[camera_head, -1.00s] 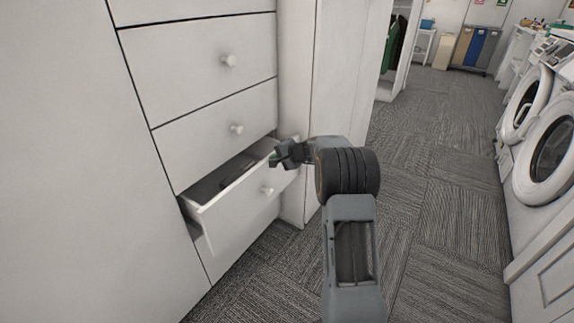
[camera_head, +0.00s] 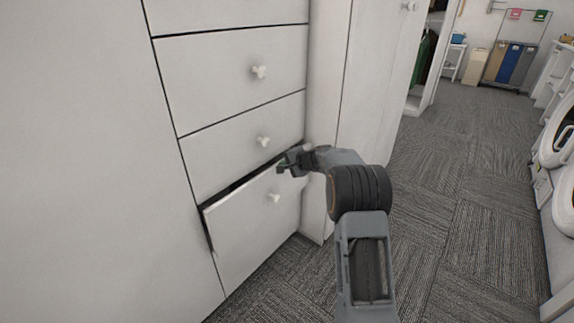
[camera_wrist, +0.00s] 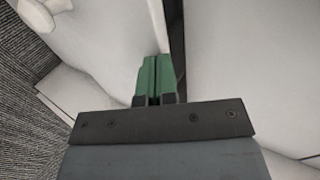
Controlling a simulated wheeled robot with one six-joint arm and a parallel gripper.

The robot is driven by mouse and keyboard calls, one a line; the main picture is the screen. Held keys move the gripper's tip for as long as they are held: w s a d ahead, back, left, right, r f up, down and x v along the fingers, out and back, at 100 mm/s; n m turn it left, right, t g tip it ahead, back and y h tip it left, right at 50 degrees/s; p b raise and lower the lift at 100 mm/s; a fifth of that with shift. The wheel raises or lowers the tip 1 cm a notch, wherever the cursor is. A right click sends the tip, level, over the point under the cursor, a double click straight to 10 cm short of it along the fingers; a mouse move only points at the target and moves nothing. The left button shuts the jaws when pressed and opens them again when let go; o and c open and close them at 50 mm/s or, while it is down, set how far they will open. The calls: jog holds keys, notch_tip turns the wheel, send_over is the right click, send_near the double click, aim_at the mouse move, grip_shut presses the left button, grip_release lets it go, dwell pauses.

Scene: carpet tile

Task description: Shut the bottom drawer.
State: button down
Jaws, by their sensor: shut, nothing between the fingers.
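The bottom drawer (camera_head: 250,228) is white with a small round knob (camera_head: 274,198) and stands slightly open, with a narrow dark gap along its top edge. My gripper (camera_head: 283,167) is shut and empty at the drawer's top right edge, above the knob. In the wrist view, the green fingertips (camera_wrist: 153,79) are together at the top of the drawer front (camera_wrist: 110,45), beside the dark gap (camera_wrist: 177,45). I cannot tell whether they touch the drawer. The inside of the drawer is hidden.
Two closed drawers (camera_head: 238,140) with knobs sit above. A tall white cabinet (camera_head: 365,85) stands just to the right. Grey carpet (camera_head: 440,200) is open to the right, with washing machines (camera_head: 560,135) along the far right side.

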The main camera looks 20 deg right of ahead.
jog(key=s+f+v, duration=0.1)
jog(key=f+v, duration=0.1)
jog(key=v, duration=1.1)
jog(key=t+y+p, duration=0.1)
jog(key=t+p, duration=0.1)
send_near(274, 171)
jog(key=x, duration=0.2)
jog(key=f+x, duration=0.1)
jog(key=x, duration=0.2)
jog(key=shift+w+a+r, duration=0.1)
jog(key=shift+w+a, duration=0.5)
jog(key=shift+w, duration=0.25)
